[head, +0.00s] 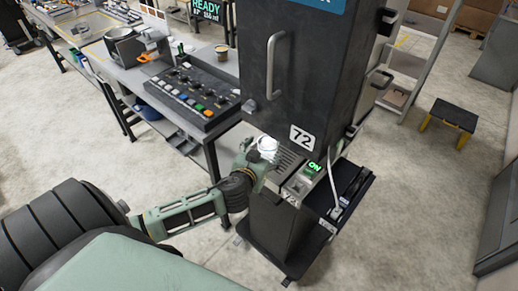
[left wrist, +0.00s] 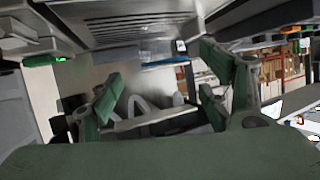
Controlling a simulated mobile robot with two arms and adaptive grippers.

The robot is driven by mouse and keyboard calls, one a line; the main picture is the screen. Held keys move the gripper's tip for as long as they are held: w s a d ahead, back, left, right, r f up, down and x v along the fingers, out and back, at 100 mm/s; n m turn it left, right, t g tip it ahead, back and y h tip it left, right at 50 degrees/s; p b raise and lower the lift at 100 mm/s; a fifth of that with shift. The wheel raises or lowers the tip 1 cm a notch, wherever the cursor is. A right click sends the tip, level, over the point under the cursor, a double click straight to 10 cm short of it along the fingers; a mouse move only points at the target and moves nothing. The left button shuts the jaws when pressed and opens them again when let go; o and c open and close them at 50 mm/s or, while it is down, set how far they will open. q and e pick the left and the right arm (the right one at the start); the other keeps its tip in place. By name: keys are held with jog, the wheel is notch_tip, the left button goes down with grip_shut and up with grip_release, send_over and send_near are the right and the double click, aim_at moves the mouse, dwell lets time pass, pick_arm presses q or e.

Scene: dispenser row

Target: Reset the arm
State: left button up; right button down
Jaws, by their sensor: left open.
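My left arm reaches in from the left, and its green left gripper (head: 262,163) is at the front of a tall black dispenser (head: 312,75) marked 72. In the left wrist view the two green fingers of the left gripper (left wrist: 165,95) are spread apart, with nothing clearly held between them. A small white, round-topped object (head: 267,144) shows right at the gripper, by the slotted tray (head: 285,163) of the dispenser. I cannot tell if the fingers touch it. My right gripper is not in view.
A bench with a button panel (head: 190,90) stands left of the dispenser. A black step stool (head: 453,115) is at the right. The floor in front is clear.

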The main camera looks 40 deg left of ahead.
pick_arm(q)
jog(key=v, duration=0.4)
jog(key=shift+s+d+r, duration=0.15)
jog(key=shift+s, duration=0.2)
